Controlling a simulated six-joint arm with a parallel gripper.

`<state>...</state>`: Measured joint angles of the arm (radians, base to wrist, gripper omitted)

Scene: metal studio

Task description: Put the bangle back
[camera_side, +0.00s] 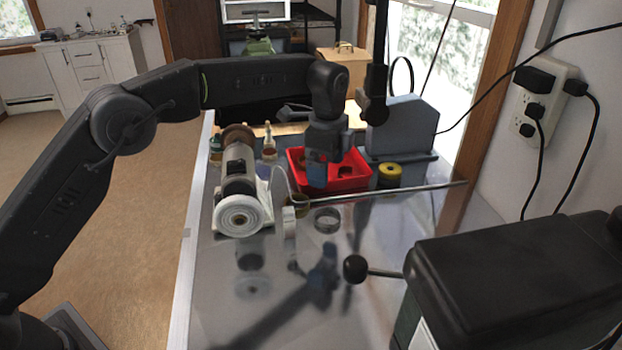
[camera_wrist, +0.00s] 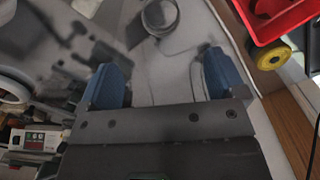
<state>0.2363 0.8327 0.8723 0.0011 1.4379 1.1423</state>
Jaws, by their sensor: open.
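The bangle looks to be a silvery-grey ring (camera_side: 327,228) lying on the grey tabletop, in front of the red bin. It also shows as a grey ring (camera_wrist: 147,20) at the top of the wrist view, beyond my fingertips. My gripper (camera_side: 317,175) hangs pointing down above the table, behind the ring in the side view and in front of part of the red bin. In the wrist view my two blue fingers (camera_wrist: 165,78) are spread wide with nothing between them. The ring is apart from both fingers.
A red bin (camera_side: 372,184) with items and a yellow roll (camera_side: 390,176) stand behind the ring. A bench grinder with a white wheel (camera_side: 240,216) stands left; a metal rod (camera_side: 400,190) crosses at right. A black-knobbed lever (camera_side: 355,268) juts in from the right. The front-middle tabletop is mostly clear.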

